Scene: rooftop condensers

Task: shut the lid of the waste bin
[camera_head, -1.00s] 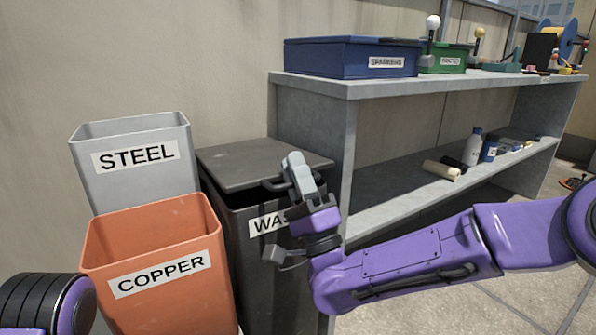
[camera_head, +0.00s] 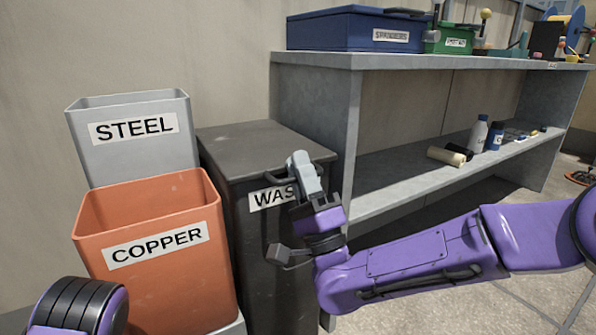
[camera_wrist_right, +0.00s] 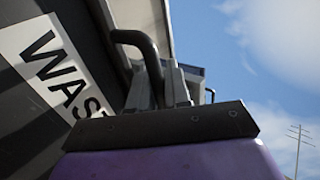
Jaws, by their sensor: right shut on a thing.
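The dark grey waste bin (camera_head: 258,240) stands right of the other bins in the head view, its white label partly covered by my right gripper. Its lid (camera_head: 250,147) lies level on the rim, and I see no gap along the front edge. My right gripper (camera_head: 300,172) is shut on the lid's handle (camera_head: 279,180) at the front edge. In the right wrist view the dark bar handle (camera_wrist_right: 145,52) runs at the fingers (camera_wrist_right: 165,88), beside the bin's label (camera_wrist_right: 55,68). My left gripper is out of view; only part of my left arm shows at the lower left.
A grey steel bin (camera_head: 140,160) and an orange copper bin (camera_head: 175,275) stand left of the waste bin. A grey shelf unit (camera_head: 350,140) stands close on its right, with a blue box (camera_head: 350,32) on top and bottles on the lower shelf.

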